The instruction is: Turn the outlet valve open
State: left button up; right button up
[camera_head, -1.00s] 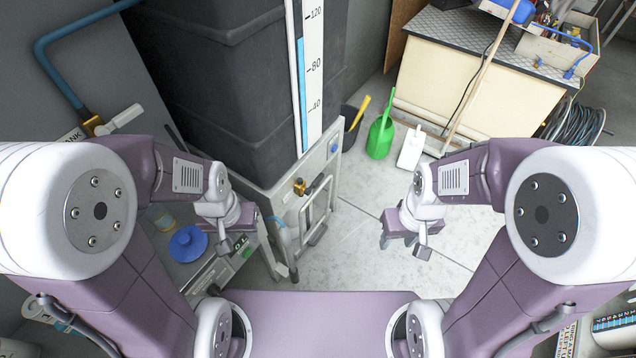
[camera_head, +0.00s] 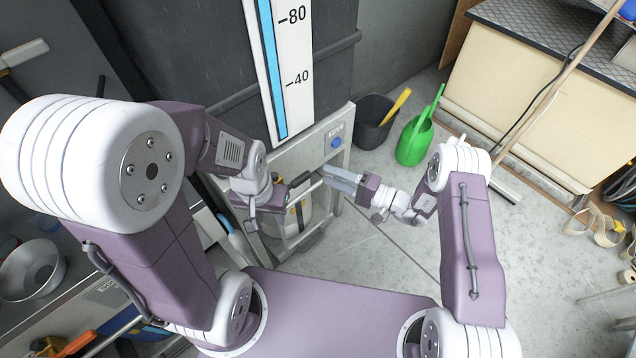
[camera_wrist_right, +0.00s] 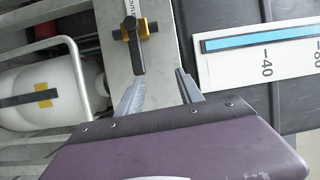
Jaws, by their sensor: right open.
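The outlet valve (camera_wrist_right: 134,34) shows in the right wrist view as a brass body with a black lever on a grey metal panel. Its lever points down the picture, its lower end close to the left finger. My right gripper (camera_wrist_right: 158,80) is open and empty, with the valve beyond its fingertips. In the head view my right gripper (camera_head: 328,179) points left along the front of the tank stand (camera_head: 290,160). The valve is mostly hidden there by the grippers. My left gripper (camera_head: 272,206) hangs left of it; its fingers are not clear.
A dark tank (camera_head: 215,55) with a level scale (camera_head: 284,75) stands behind the valve. A blue knob (camera_head: 336,142) is on the panel at right. A white canister (camera_wrist_right: 40,95) sits below the panel. A black bucket (camera_head: 372,128) and green can (camera_head: 413,143) stand on the floor.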

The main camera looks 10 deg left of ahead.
send_near(304, 181)
jog(key=w+a, duration=0.1)
jog(key=a, duration=0.1)
jog(key=shift+m, duration=0.3)
jog(key=b+x, duration=0.1)
jog(key=x, duration=0.3)
jog(key=b+x, duration=0.1)
jog(key=x, duration=0.4)
jog(key=shift+s, duration=0.2)
pick_arm(q)
jog(key=f, duration=0.2)
jog(key=s+f, duration=0.1)
jog(key=shift+a+f, duration=0.1)
jog(key=shift+a, duration=0.3)
pick_arm(e)
grip_shut()
